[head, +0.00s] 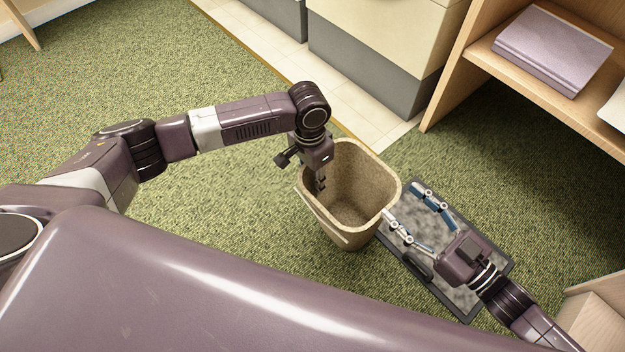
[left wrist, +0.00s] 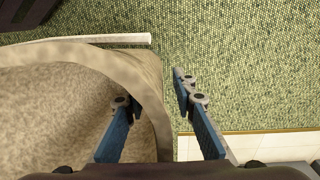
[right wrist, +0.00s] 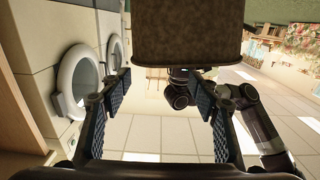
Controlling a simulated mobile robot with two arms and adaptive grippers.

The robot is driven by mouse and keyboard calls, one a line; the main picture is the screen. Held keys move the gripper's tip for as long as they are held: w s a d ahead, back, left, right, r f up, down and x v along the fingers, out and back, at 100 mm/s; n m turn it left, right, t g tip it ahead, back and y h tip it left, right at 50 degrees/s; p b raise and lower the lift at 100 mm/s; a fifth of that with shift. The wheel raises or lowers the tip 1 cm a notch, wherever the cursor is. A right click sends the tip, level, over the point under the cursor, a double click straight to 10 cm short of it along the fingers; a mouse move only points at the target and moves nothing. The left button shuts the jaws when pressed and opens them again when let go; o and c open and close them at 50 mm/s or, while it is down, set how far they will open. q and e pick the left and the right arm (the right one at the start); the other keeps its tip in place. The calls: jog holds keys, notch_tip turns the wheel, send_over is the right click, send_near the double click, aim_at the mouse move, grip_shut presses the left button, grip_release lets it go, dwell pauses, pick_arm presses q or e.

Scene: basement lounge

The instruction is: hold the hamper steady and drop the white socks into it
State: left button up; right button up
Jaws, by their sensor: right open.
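The hamper (head: 382,178) is a beige, rough-textured bin standing upright on the green carpet. I see its inside in the head view, and the part I see looks empty. My left gripper (head: 320,180) is at its left rim. In the left wrist view the hamper rim (left wrist: 150,95) lies between the spread fingers, one inside and one outside, with a gap on the outer side. My right gripper (head: 402,200) is open and empty, right of the hamper and pointing toward it. The hamper side (right wrist: 188,35) also shows in the right wrist view. I cannot see white socks in any view.
A dark-rimmed tray with a grey mottled bottom (head: 452,292) lies on the carpet under my right gripper, partly hidden. A wooden shelf (head: 478,58) with a purple book (head: 550,48) stands at upper right. Cabinets (head: 375,50) stand at the back. The carpet left of the hamper is clear.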

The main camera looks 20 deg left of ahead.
pick_arm(q)
jog(key=r, duration=1.2)
jog(key=shift+w+a, duration=0.2)
jog(key=shift+a, duration=0.1)
